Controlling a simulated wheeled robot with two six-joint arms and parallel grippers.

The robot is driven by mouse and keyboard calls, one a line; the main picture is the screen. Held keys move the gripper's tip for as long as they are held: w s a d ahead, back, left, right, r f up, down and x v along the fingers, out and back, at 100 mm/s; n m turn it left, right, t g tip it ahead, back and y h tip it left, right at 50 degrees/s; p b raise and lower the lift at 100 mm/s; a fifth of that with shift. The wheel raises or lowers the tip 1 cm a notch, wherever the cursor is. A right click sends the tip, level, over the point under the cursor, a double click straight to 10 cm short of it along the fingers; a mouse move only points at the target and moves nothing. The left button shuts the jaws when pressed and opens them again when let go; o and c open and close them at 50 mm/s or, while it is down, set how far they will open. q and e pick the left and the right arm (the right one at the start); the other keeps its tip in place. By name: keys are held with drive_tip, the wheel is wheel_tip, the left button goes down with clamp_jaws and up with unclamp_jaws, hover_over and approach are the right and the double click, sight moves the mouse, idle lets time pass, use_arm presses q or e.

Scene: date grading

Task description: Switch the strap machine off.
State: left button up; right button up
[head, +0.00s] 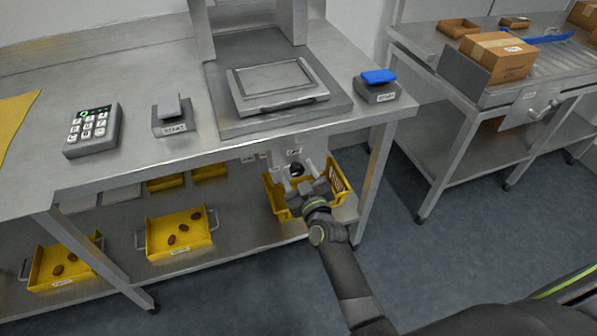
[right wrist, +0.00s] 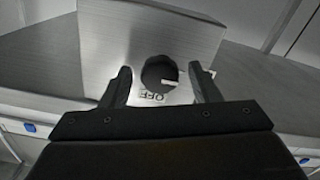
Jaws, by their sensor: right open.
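A round black knob (right wrist: 158,74) sits on a bare metal panel (right wrist: 115,40) in the right wrist view. Its white pointer mark points to the right, toward a white label partly hidden by a finger. A label that seems to read OFF lies just below the knob. In the head view the knob (head: 296,168) shows small under the front edge of the table. My right gripper (right wrist: 165,77) is open, with one finger on each side of the knob and gaps visible. In the head view the right gripper (head: 302,178) is below the table edge. My left gripper is not in view.
The metal table (head: 120,170) carries a keypad (head: 92,130), a START switch block (head: 172,115), a plate machine (head: 280,88) and a blue-topped switch (head: 378,86). A yellow crate (head: 342,180) stands behind my right gripper. Yellow trays (head: 180,234) sit on the lower shelf.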

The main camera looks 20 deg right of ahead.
drive_tip(key=c, duration=1)
drive_tip(key=shift+m, duration=0.4)
drive_tip(key=m, duration=0.2)
drive_tip(key=shift+m, duration=0.4)
drive_tip(key=m, duration=1)
drive_tip(key=shift+m, duration=2.2)
